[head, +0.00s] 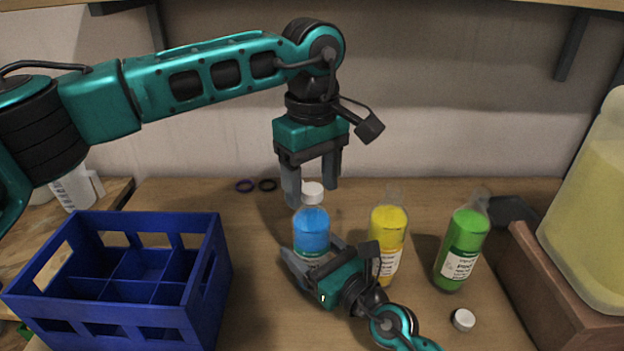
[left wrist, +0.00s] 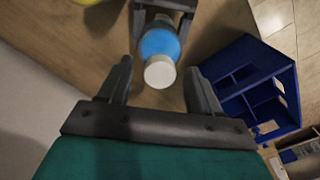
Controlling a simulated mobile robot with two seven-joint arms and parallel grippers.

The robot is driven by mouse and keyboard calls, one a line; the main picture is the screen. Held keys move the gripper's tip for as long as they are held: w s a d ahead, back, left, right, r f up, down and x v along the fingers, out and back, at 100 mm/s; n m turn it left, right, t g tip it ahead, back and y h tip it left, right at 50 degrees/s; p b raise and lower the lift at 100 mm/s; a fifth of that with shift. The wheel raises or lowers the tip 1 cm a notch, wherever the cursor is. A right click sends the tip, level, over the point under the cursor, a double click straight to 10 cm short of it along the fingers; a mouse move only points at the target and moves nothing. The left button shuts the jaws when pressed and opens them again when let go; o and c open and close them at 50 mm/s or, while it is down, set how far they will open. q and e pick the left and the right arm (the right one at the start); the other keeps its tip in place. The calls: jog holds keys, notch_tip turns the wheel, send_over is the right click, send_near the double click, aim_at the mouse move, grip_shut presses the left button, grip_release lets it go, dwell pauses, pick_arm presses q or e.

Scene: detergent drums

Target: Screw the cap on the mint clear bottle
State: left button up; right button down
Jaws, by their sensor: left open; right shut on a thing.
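A clear bottle of blue liquid (head: 311,232) stands upright on the table with a white cap (head: 312,193) on its top. I cannot tell how tight the cap is, nor read the bottle's label. My right gripper (head: 314,256) is shut on this bottle's lower body. My left gripper (head: 311,188) points down from above, open, its fingers on either side of the cap. In the left wrist view the cap (left wrist: 160,72) lies between the open fingertips, with gaps on both sides, and the blue bottle (left wrist: 159,42) shows beyond it.
A yellow bottle (head: 388,231) and a green bottle (head: 462,245) stand to the right, without white caps. A loose white cap (head: 463,319) lies near the front. A blue divided crate (head: 190,318) is at left. A large jug (head: 590,210) stands far right.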

pick_arm(q)
jog(key=shift+r, duration=0.1)
notch_tip(320, 180, up, 12)
dwell(0.5)
pick_arm(e)
grip_release()
jog(key=b+v, duration=0.1)
jog(key=v, duration=1.1)
jog(key=shift+s+f, duration=0.1)
pick_arm(q)
jog(key=shift+f, duration=0.75)
pick_arm(e)
jog(key=shift+s+d, duration=0.25)
jog(key=shift+s, duration=0.05)
